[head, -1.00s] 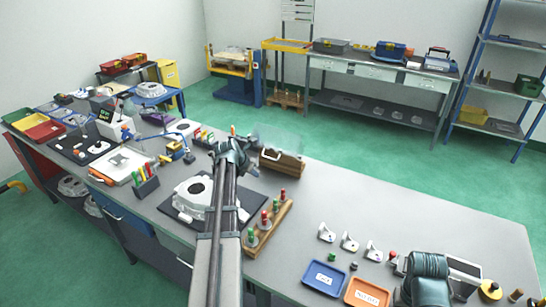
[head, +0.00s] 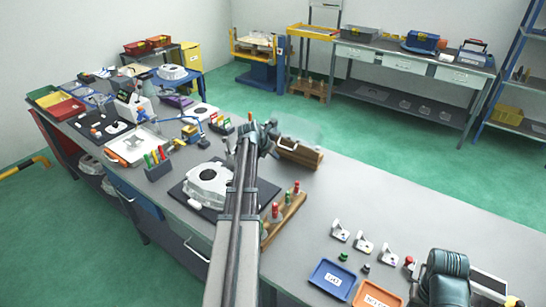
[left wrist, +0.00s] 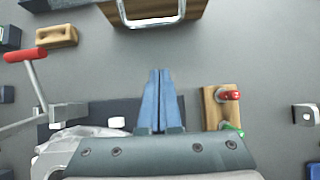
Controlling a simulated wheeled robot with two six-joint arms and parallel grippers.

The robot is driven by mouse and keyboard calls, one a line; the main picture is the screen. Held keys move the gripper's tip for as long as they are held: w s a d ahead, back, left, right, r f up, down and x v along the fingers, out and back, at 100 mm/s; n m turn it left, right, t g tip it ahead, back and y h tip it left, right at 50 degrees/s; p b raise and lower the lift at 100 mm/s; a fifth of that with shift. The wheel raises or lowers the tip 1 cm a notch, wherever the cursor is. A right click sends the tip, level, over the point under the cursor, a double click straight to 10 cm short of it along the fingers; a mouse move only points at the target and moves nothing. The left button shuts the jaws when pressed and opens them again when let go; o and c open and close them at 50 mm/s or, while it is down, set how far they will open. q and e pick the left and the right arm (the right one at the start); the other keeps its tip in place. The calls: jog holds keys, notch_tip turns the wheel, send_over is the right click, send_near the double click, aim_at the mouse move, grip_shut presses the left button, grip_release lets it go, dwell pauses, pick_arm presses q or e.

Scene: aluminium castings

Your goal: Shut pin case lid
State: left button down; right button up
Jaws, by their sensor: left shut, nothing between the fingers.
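The pin case (head: 300,153) is a brown wooden box on the bench behind my left arm. Its clear lid (head: 302,130) seems to stand raised above the box, faint against the green floor. In the left wrist view the case (left wrist: 192,8) shows at the top edge, cut off, with a bright metal loop on its near side. My left gripper (head: 270,138) is at the left end of the case. In the left wrist view its blue fingers (left wrist: 160,75) are together and empty, pointing at the case with bare bench between.
A wooden rack of coloured pins (head: 283,215) and a white casting on a dark mat (head: 208,185) lie near my left arm. A red-handled tool (left wrist: 25,55) and a wooden block (left wrist: 56,36) are left of the fingers. Bench right of the case is clear.

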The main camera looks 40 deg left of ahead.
aim_at(294, 136)
pick_arm(q)
jog(key=b+x, duration=0.5)
jog(key=x, duration=0.3)
pick_arm(e)
notch_tip(294, 136, down, 6)
jog(key=shift+f, duration=0.1)
notch_tip(294, 136, up, 3)
jog(key=p, duration=0.3)
pick_arm(q)
jog(key=shift+w+a+r+p, duration=0.15)
jog(key=shift+w+r, duration=0.25)
jog(key=shift+r, duration=0.6)
jog(key=shift+w+d+r+p, duration=0.15)
jog(key=shift+w+r, duration=0.25)
jog(key=shift+r, duration=0.65)
pick_arm(e)
jog(key=shift+r, duration=0.45)
pick_arm(q)
jog(key=shift+a, duration=0.1)
jog(key=shift+w+r+p, duration=0.15)
jog(key=shift+r+p, duration=0.25)
jog(key=shift+p, duration=0.05)
pick_arm(e)
jog(key=shift+r, duration=0.4)
